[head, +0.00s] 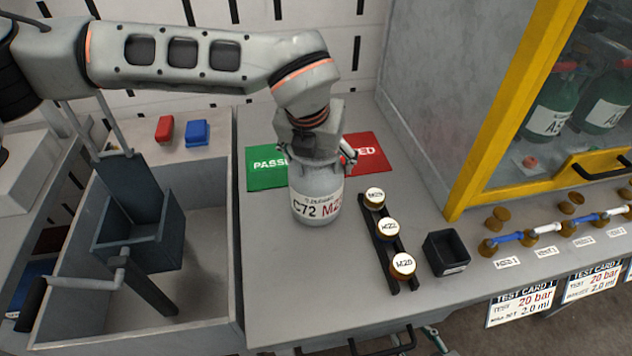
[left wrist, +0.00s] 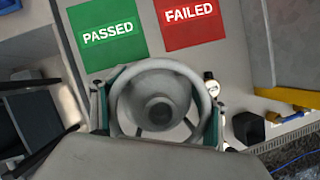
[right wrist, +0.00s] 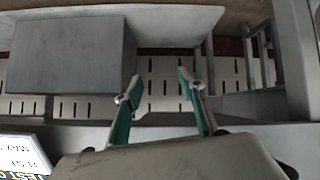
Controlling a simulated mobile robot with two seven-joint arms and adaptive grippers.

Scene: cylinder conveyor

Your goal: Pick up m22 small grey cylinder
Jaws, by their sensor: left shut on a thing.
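A small grey cylinder (head: 316,182) stands upright on the bench, its label reading "C72" and a red "M2" with the last digit unclear. My left gripper (head: 318,152) is above it, with its fingers shut on either side of the neck. The left wrist view looks down on the round top of the grey cylinder (left wrist: 160,108), between the fingers of the left gripper (left wrist: 157,95). My right gripper (right wrist: 154,88) is open and empty in the right wrist view; it is not seen in the head view.
A green PASSED mat (head: 266,168) and red FAILED mat (head: 368,152) lie behind the cylinder. A black rack (head: 394,275) holds three white-capped pieces, the middle one marked M22. A small black box (head: 446,252) stands to its right. A glass-fronted yellow cabinet (head: 520,95) stands at right.

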